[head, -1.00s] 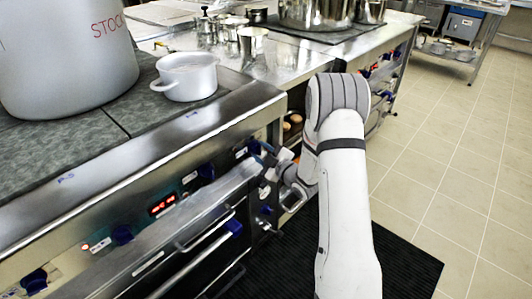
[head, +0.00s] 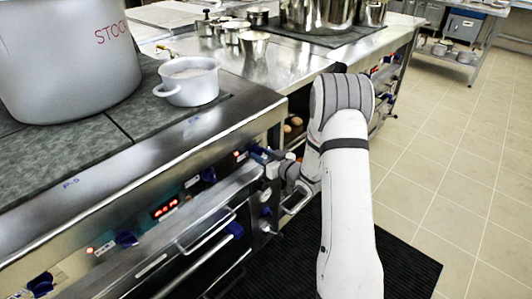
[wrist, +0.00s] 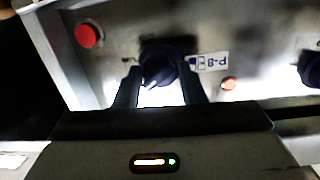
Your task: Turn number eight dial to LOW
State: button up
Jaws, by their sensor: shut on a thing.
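The number eight dial (wrist: 165,68) is a dark blue knob on the steel front panel, beside a P-8 label (wrist: 209,62) that reads upside down in the wrist view. My gripper (wrist: 160,98) has one dark finger on each side of the dial and is shut on it. A pale mark shows on the knob; LOW cannot be read. In the head view my gripper (head: 271,166) reaches the panel's right end, where the blue dial (head: 257,154) is partly hidden by it. A small orange-red light (wrist: 228,84) sits beside the label.
A red button (wrist: 88,35) and another dark knob (wrist: 311,68) flank the dial. Other blue dials, such as one at the middle (head: 126,239), line the panel above oven handles (head: 207,232). A stockpot (head: 70,60) and small white pot (head: 188,82) stand on top. Floor at right is clear.

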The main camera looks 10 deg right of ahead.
jog(key=shift+w+d+r+m+p, duration=0.1)
jog(key=shift+r+m+p, duration=0.1)
jog(key=shift+m+p, duration=0.75)
jog(key=shift+w+d+r+m+p, duration=0.15)
jog(key=shift+m+p, duration=0.3)
jog(key=shift+m, duration=0.9)
jog(key=shift+m+g+y+p, duration=0.4)
jog(key=shift+m+p, duration=0.15)
jog(key=shift+m, duration=0.35)
jog(key=shift+m+p, duration=0.45)
jog(key=shift+m, duration=0.35)
jog(key=shift+f+m, duration=0.2)
jog(key=shift+m, duration=0.2)
jog(key=o, duration=1)
jog(key=shift+s, duration=0.1)
jog(key=shift+f, duration=0.1)
jog(key=p+v, duration=0.1)
jog(key=v, duration=0.6)
jog(key=shift+s+d, duration=0.3)
